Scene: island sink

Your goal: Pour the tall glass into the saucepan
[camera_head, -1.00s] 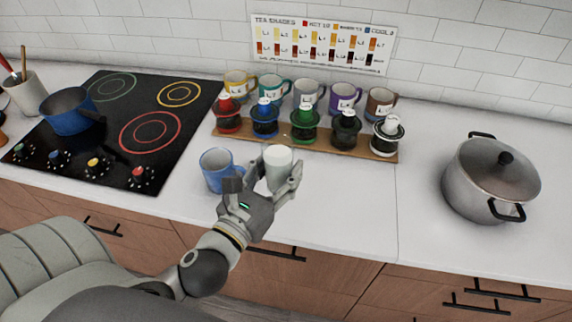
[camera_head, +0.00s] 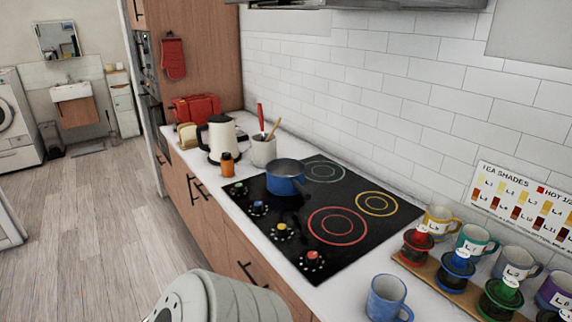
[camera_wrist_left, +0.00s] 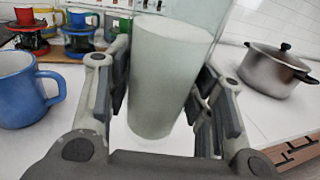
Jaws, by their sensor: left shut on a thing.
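The tall glass (camera_wrist_left: 172,60) shows in the left wrist view, upright, clear at its upper part and filled with a whitish content below. My left gripper (camera_wrist_left: 163,95) is shut around its sides. I cannot tell whether its base touches the counter. The blue saucepan (camera_head: 286,184) stands on the black cooktop in the head view, near the back left burner, its dark handle pointing toward the front right. The left gripper and glass are outside the head view; only part of my arm shows at the bottom. My right gripper is not in view.
A blue mug (camera_head: 387,299) stands on the counter right of the cooktop (camera_head: 330,255); it also shows close left of the gripper in the wrist view (camera_wrist_left: 24,90). A wooden rack (camera_head: 425,266) holds coloured drippers, with mugs behind. A utensil crock (camera_head: 263,150) stands beyond the saucepan.

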